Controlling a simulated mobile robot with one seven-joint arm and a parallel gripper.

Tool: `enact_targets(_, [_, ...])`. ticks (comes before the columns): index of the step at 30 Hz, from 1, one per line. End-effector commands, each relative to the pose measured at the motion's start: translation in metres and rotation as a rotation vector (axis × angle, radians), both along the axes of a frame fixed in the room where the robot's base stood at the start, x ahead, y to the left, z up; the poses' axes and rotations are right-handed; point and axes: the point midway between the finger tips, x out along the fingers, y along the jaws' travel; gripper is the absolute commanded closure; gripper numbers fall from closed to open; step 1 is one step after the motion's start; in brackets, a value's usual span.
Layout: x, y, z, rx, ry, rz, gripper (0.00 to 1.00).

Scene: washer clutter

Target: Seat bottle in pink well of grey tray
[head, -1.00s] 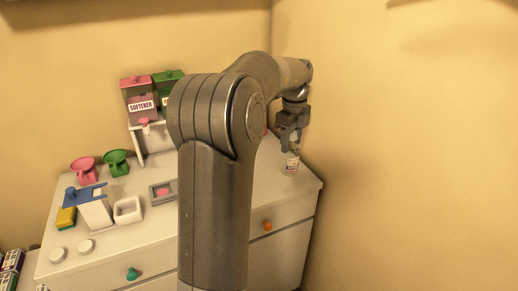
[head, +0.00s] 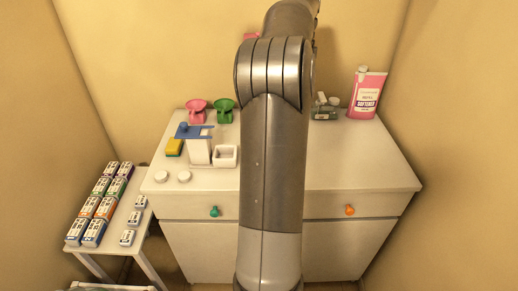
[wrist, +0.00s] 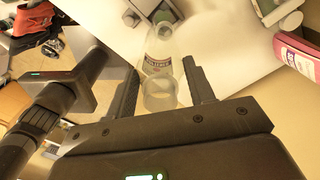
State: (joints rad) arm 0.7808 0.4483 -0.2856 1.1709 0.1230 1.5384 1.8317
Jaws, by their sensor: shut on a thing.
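The clear bottle (wrist: 158,62) with a pale label and dark red print shows in the wrist view. My gripper (wrist: 161,70) is shut on it, with one dark finger on each side. In the head view my arm covers the middle of the dresser top, and my gripper and the bottle are out of sight. The grey tray with the pink well is hidden in the head view, and I cannot pick it out in the wrist view.
A pink softener bottle (head: 367,95) and a dark green item (head: 323,113) stand at the back right of the dresser (head: 360,165). The front right top is clear.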

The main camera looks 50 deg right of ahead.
Motion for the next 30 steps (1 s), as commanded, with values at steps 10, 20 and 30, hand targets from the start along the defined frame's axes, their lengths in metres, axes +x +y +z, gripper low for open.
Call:
enact_targets(10, [0.081,0.065,-0.042,0.003,0.003,0.124,0.84])
enact_targets(20, [0.091,0.078,-0.093,0.004,0.003,0.126,0.84])
enact_targets(30, [0.091,0.078,-0.131,0.002,0.001,0.127,0.84])
